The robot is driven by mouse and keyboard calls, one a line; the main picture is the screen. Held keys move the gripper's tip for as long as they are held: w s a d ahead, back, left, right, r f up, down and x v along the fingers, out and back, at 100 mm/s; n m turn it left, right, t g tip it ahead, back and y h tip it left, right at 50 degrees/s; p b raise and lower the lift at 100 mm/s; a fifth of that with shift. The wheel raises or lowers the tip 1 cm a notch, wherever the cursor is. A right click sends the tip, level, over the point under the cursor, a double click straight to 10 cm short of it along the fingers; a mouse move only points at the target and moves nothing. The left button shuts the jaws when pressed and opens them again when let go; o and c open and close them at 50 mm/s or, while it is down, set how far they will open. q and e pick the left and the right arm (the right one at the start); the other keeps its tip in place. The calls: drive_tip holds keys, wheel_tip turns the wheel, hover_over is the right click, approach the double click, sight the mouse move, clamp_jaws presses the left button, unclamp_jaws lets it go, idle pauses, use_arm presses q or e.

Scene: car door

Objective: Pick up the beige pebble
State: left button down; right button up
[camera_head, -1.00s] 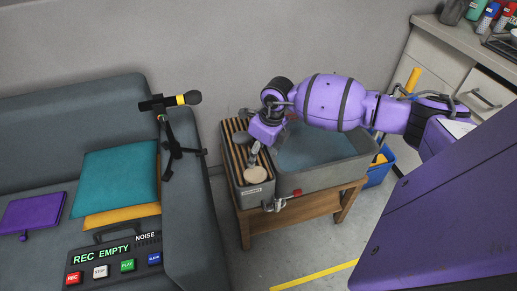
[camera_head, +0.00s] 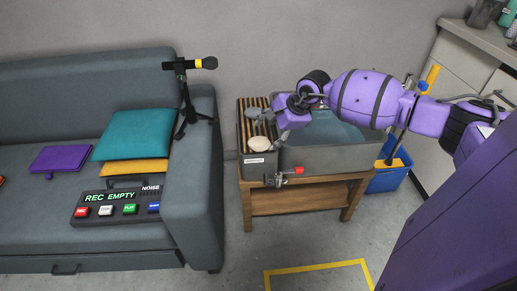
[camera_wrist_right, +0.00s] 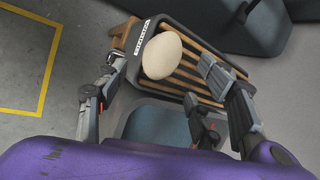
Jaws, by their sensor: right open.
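The beige pebble (camera_head: 259,144) is smooth and rounded. It lies on the wooden slats of a narrow dark tray (camera_head: 258,172), near the tray's labelled front end. My right gripper (camera_head: 262,127) is over the tray, just behind the pebble in the head view. In the right wrist view the pebble (camera_wrist_right: 160,56) shows whole between the spread fingers of my right gripper (camera_wrist_right: 163,62). The gripper is open and holds nothing. I cannot tell whether a finger touches the pebble. My left gripper is out of view.
A grey basin (camera_head: 325,160) with a red-handled tap (camera_head: 290,171) stands beside the tray on a wooden table (camera_head: 303,200). A sofa (camera_head: 190,235) is at the left, with a microphone stand (camera_head: 188,100) on it. A blue bucket (camera_head: 387,179) is at the right.

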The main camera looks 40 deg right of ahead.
sight(262, 141)
drive_tip(key=b+x, duration=0.1)
drive_tip(key=x, duration=0.5)
drive_tip(key=shift+w+a+f, duration=0.2)
drive_tip(key=shift+w+f, duration=0.05)
drive_tip(key=shift+w, duration=0.1)
drive_tip(key=shift+s, duration=0.1)
drive_tip(key=c, duration=1.4)
drive_tip(key=shift+c, duration=0.3)
